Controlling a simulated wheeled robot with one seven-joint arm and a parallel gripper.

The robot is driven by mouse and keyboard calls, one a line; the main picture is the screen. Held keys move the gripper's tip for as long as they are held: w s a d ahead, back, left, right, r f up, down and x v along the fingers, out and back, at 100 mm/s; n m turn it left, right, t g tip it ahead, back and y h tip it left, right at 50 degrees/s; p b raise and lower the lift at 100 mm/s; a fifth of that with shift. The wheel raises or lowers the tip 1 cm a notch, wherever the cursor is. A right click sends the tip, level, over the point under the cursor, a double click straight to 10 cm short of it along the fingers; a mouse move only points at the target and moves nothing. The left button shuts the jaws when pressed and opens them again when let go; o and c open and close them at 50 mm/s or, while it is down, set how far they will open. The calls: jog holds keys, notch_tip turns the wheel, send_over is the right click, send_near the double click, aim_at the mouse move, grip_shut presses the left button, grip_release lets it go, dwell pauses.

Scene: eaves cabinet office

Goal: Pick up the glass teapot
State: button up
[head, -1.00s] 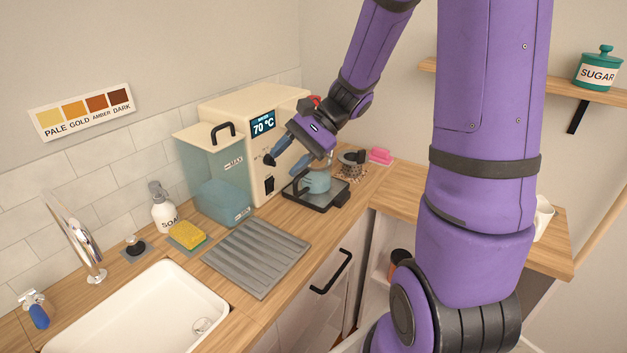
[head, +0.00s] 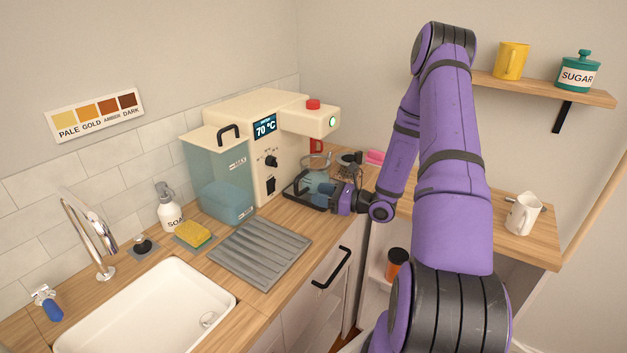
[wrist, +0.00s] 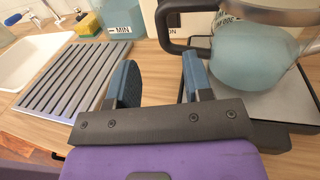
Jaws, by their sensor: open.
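The glass teapot (head: 316,178), with bluish liquid inside, stands on the dark-edged tray under the dispenser's spout arm. In the wrist view the teapot (wrist: 255,62) is at upper right. Its black handle (wrist: 172,8) loops out to the left, in front of the fingertips. My gripper (wrist: 158,62) is open, with its two blue fingers apart and nothing seen between them. The right finger is close to the handle's lower end; I cannot tell if they touch. In the head view my gripper (head: 324,190) is low at the tray's right side, partly covering the teapot.
The cream dispenser (head: 262,130) with its tank stands behind the tray (head: 300,199). A grey ribbed mat (head: 260,252), a yellow sponge (head: 193,235) and the sink (head: 150,310) lie left. A metal strainer and a pink item (head: 375,157) are behind the gripper. A white jug (head: 522,213) stands right.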

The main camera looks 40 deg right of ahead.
jog(key=shift+d+f+h, duration=0.2)
jog(key=shift+f+h, duration=0.1)
jog(key=shift+f, duration=0.05)
jog(key=shift+w+a+m, duration=0.1)
jog(key=shift+w+m, duration=0.15)
jog(key=shift+m, duration=0.05)
jog(key=x, duration=0.4)
jog(key=shift+w+a, duration=0.2)
jog(key=shift+w, duration=0.15)
jog(key=shift+r+x, duration=0.25)
jog(key=shift+x, duration=1.05)
jog(key=shift+r+x, duration=0.2)
jog(key=shift+x, duration=1.15)
jog(key=shift+a, duration=0.1)
grip_shut()
